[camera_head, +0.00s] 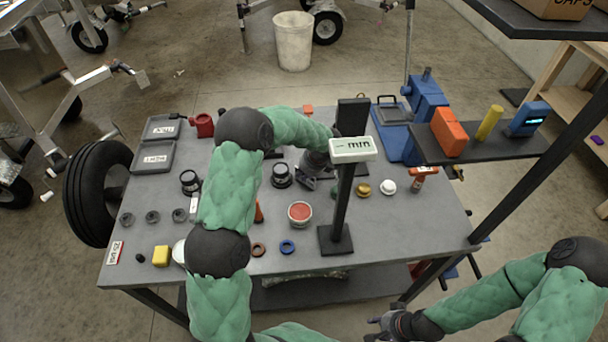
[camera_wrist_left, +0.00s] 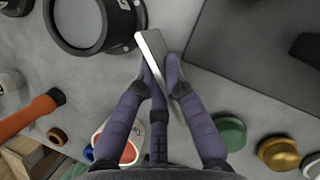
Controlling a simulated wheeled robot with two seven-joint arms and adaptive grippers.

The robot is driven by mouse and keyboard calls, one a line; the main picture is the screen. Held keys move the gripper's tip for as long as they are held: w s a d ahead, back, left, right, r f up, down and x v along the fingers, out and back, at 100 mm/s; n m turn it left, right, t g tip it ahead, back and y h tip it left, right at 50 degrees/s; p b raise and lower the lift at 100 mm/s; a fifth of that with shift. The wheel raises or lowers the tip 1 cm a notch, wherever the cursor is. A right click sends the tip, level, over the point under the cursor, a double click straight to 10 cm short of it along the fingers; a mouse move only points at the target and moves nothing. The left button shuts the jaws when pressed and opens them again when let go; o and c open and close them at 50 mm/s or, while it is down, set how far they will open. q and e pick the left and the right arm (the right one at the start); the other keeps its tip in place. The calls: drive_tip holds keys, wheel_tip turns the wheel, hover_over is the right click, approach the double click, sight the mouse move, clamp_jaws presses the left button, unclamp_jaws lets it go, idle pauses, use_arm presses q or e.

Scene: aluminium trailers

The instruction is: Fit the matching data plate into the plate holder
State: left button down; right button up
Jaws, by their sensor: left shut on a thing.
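My left gripper (camera_head: 310,178) is low over the middle of the grey workbench. Its purple fingers (camera_wrist_left: 158,75) are shut on a thin, pale plate (camera_wrist_left: 152,48), seen nearly edge-on in the left wrist view, so its markings cannot be read. The plate is beside a black ring-shaped part (camera_wrist_left: 92,22), which also shows in the head view (camera_head: 282,175). I cannot identify the plate holder for certain. A dark flat panel (camera_wrist_left: 235,55) lies right of the fingers. My right gripper (camera_head: 385,322) is low at the front, off the bench; its finger gap is unclear.
A post with an "mm" sign (camera_head: 352,149) stands close right of my left gripper. A red-topped cup (camera_head: 300,212), green cap (camera_wrist_left: 230,132) and gold cap (camera_head: 362,189) are nearby. Dark labelled trays (camera_head: 152,158) lie at the left; a raised shelf (camera_head: 480,150) is at the right.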

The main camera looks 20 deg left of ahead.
use_arm(q)
drive_tip(key=shift+r, duration=0.1)
drive_tip(key=c, duration=1.3)
unclamp_jaws()
drive_tip(key=shift+c, duration=0.2)
